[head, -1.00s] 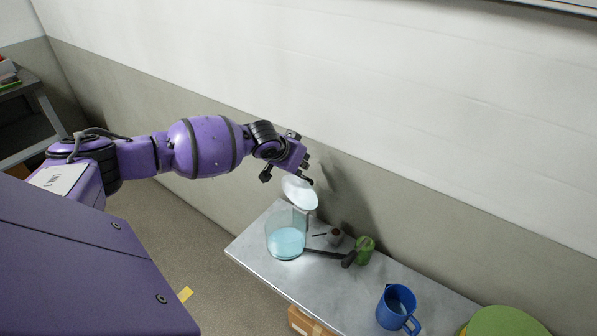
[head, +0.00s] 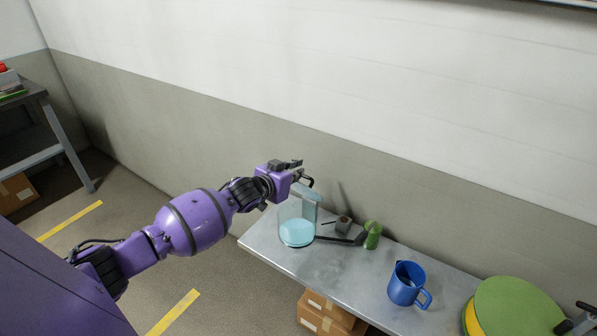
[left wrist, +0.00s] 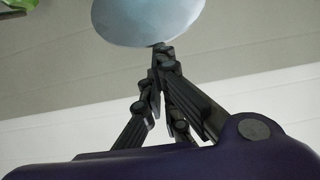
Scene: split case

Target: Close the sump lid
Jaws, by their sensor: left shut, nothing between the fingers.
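The sump is a clear round container (head: 297,220) with pale blue liquid, standing at the left end of the metal table. Its pale lid (head: 305,191) shows at the top of the container, partly behind my left gripper; its exact tilt is hard to tell. In the left wrist view the lid (left wrist: 148,20) is a pale blue disc just beyond the fingertips. My left gripper (head: 306,174) is shut and empty, close above the lid. The fingertips (left wrist: 160,50) appear at or against the lid's edge; contact is not certain.
A black-handled tool (head: 340,239), a small dark block (head: 343,224) and a green object (head: 373,235) lie right of the container. A blue jug (head: 406,284) and a green-topped yellow drum (head: 515,307) are farther right. Cardboard boxes (head: 325,310) sit below the table.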

